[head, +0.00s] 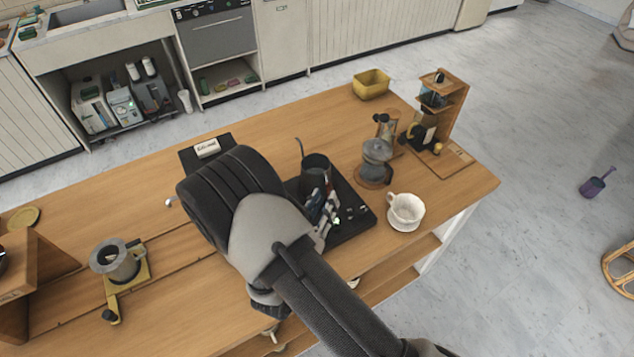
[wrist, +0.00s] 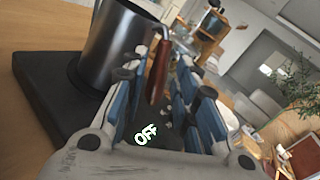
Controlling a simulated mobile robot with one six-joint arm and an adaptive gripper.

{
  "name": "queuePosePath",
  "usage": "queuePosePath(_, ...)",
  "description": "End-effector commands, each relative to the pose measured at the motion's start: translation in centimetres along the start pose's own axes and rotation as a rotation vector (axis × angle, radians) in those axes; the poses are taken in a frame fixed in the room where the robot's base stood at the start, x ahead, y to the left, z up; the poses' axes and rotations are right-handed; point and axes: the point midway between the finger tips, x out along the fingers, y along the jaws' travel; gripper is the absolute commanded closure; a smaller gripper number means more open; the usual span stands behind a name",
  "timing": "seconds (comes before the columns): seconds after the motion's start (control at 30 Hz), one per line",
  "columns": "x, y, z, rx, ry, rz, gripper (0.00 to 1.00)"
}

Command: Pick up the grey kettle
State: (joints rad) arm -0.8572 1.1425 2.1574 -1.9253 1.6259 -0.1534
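The dark grey kettle (head: 315,165) stands upright on a black base plate (head: 352,222) on the wooden cart. In the wrist view the kettle (wrist: 112,45) is at upper left, with its reddish-brown handle (wrist: 158,70) facing my gripper. My gripper (wrist: 160,82) is open, with one blue-padded finger on each side of the handle. There is a visible gap between the fingers, and I cannot tell whether either touches the handle. In the head view my gripper (head: 320,203) is beside the kettle, and my wrist hides part of the base.
A wooden stand (head: 455,105) and yellow bowl (head: 371,84) are farther back.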

Motion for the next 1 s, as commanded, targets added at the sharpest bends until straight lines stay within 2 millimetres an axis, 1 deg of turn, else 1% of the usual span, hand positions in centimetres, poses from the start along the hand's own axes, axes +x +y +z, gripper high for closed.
queuePosePath(0.03,0.9,-0.2,-0.1,0.001,0.001,-0.006,0.73)
queuePosePath(0.1,1.8,-0.1,-0.1,0.001,0.001,-0.005,0.73)
queuePosePath(0.2,2.5,-0.1,-0.1,0.001,0.0,-0.003,0.73)
queuePosePath(0.47,2.7,-0.1,0.0,-0.001,0.0,0.0,0.73)
queuePosePath(0.87,2.6,-0.1,0.0,-0.001,0.0,0.0,1.0)
queuePosePath(1.0,2.6,-0.1,0.0,-0.001,0.0,0.0,1.0)
